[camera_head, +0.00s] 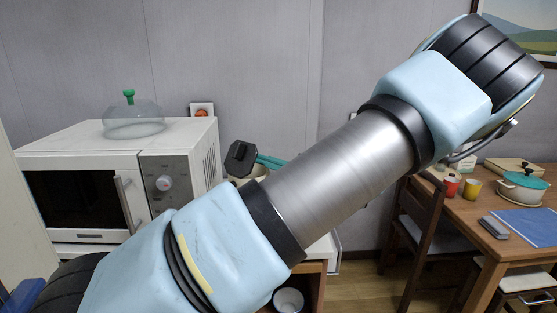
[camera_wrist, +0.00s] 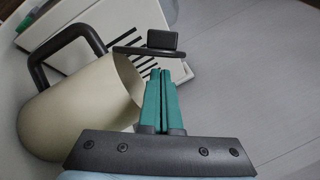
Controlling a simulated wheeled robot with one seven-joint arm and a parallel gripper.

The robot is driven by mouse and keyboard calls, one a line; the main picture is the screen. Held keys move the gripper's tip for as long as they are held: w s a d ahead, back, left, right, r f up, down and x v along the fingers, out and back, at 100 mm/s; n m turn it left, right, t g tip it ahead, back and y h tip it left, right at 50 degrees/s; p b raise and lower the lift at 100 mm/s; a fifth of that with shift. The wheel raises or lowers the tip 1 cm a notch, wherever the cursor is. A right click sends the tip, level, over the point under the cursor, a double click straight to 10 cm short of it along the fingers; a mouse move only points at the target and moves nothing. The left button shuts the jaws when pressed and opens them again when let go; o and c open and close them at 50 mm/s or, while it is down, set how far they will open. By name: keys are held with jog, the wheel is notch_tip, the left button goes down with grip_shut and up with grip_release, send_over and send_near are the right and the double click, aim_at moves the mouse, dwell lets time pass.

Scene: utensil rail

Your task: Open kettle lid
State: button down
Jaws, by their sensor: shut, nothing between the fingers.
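The cream kettle (camera_wrist: 80,115) shows in the wrist view with its dark handle (camera_wrist: 62,42) at upper left and its open mouth toward my fingers. Its dark lid (camera_wrist: 150,48) is swung up off the mouth, seen nearly edge-on with a block-shaped knob. In the head view the lid (camera_head: 240,158) stands raised, and only a little of the cream body shows, behind my arm. My gripper (camera_wrist: 160,73) has its green fingers shut and empty, with the tips close by the lid and mouth. I cannot tell whether they touch the lid. The fingers also show in the head view (camera_head: 270,161).
A white microwave (camera_head: 120,170) with a clear green-knobbed cover (camera_head: 132,118) on top stands at left. A wooden table (camera_head: 520,240) with a pot (camera_head: 522,186) and cups is at right, with a chair (camera_head: 418,225) beside it. A white bowl (camera_head: 289,300) sits low.

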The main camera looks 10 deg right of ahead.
aim_at(246, 151)
jog(key=shift+p+x, duration=0.45)
jog(key=shift+x, duration=1.4)
jog(key=n, duration=0.1)
jog(key=r+n, duration=0.1)
jog(key=n, duration=0.1)
jog(key=shift+s+a+r+g, duration=0.1)
jog(key=shift+s+a+g, duration=0.2)
jog(key=shift+s+a, duration=0.1)
jog(key=shift+s+a+r+n, duration=0.15)
jog(key=shift+r+n, duration=0.1)
jog(key=shift+n, duration=0.25)
jog(key=shift+s+a+r, duration=0.15)
jog(key=shift+r, duration=0.05)
jog(key=shift+f, duration=0.1)
